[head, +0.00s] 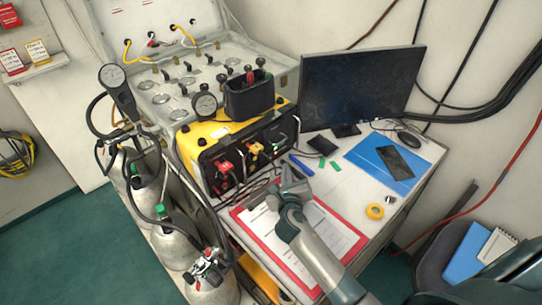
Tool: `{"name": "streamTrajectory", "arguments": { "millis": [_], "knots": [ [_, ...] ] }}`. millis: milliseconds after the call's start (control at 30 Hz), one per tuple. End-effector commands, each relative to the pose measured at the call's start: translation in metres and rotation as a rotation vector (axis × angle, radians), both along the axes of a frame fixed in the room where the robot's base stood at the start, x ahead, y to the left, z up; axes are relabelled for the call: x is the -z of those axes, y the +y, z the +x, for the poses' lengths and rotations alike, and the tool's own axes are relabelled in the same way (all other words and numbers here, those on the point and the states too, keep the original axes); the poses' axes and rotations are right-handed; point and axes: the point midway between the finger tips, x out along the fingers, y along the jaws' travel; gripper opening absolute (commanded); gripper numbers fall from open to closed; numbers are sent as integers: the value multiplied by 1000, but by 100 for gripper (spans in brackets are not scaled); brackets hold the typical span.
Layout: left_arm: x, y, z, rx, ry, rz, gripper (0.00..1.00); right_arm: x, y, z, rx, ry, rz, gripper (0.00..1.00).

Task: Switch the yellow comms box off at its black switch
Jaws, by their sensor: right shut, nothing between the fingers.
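The yellow comms box (206,134) stands left of centre on the white table, with a black front panel. Red, yellow and dark connectors are plugged into its front, with cables hanging from them. I cannot make out the black switch among them. My right gripper (278,178) is shut and empty, in front of the box's front panel and above the clipboard. A gap seems to lie between its fingertips and the panel, but contact is hard to judge. My left gripper is not in view.
A black holder (249,97) with tools sits on the box. A red clipboard (328,258) lies under my right arm. A monitor (360,88) stands behind. A blue folder (372,160), phone (396,162) and yellow tape roll (375,211) lie right. Gas cylinders (178,238) stand left.

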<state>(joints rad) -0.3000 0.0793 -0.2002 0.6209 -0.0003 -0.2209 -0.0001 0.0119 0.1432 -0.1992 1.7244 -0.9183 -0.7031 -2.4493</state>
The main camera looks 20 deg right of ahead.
Motion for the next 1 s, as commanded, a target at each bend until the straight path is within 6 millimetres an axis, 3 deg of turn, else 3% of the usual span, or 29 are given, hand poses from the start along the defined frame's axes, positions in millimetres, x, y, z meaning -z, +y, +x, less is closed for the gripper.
{"name": "streamTrajectory", "arguments": {
  "millis": [100, 400, 1000],
  "knots": [
    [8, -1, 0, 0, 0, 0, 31, -1, 5, 14, -2, -3, 1, 0],
    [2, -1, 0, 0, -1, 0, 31, -6, 12, 35, -1, -1, -1, 0],
    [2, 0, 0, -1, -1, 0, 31, -5, 13, 38, 0, 0, -1, 0]
  ]
}}
